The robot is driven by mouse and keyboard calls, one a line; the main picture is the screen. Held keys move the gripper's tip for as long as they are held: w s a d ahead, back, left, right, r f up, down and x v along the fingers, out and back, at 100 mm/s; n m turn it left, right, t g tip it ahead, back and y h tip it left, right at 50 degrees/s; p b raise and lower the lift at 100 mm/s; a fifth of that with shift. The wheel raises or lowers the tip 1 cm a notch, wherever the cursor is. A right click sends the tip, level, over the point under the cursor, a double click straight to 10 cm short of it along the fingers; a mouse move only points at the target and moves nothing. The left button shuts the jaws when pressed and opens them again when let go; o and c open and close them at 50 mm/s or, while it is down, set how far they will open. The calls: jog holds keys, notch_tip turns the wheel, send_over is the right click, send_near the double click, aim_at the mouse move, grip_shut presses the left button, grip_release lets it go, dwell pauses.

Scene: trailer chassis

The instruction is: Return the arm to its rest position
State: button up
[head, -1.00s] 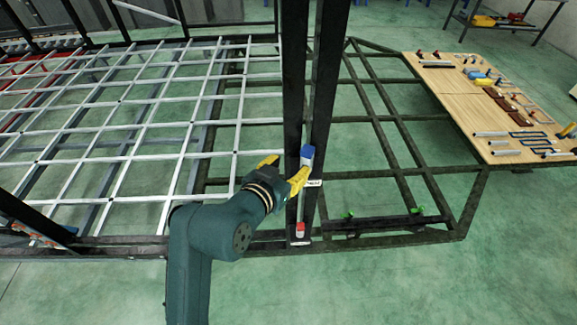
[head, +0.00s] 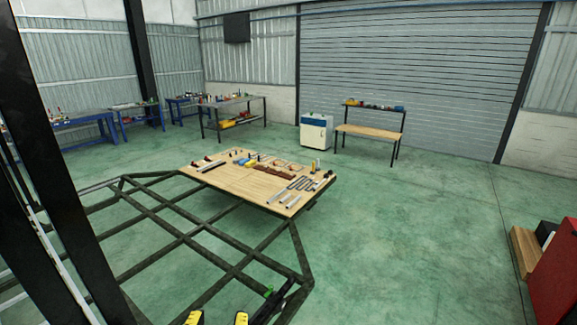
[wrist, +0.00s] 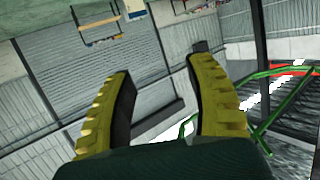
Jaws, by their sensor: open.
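My gripper (head: 217,318) shows only as two yellow fingertips at the bottom edge of the head view. In the wrist view my gripper (wrist: 162,65) shows both yellow fingers spread apart with nothing between them. The rest of my arm is out of the head view. The trailer chassis (head: 195,234) is a dark steel frame at the lower left. The fingertips are near its front right corner in the picture; I cannot tell the gap.
A dark upright post (head: 45,200) fills the left side. A wooden board (head: 240,185) with tools and parts lies on the chassis. A red cabinet (head: 555,280) stands at the lower right. The green floor right of the chassis is clear.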

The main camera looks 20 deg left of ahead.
jog(key=w+d+r+m+t+h+p, duration=0.1)
jog(key=w+d+r+m+h, duration=0.1)
jog(key=d+r, duration=0.35)
jog(key=w+d+r+m+t+h, duration=0.1)
jog(key=w+d+r+t, duration=0.1)
jog(key=d, duration=0.6)
jog(key=s+d+r+m+t+h+p, duration=0.2)
jog(key=s+d+r+m+t+h, duration=0.15)
jog(key=d+r, duration=0.95)
jog(key=s, duration=0.1)
jog(key=s+d+r+n+t, duration=0.1)
jog(key=s+r+n, duration=0.1)
jog(key=s, duration=0.1)
jog(key=shift+d+r+n+t+y+b, duration=0.2)
jog(key=shift+d+n+t+y+b, duration=0.05)
jog(key=shift+d+t+b, duration=0.1)
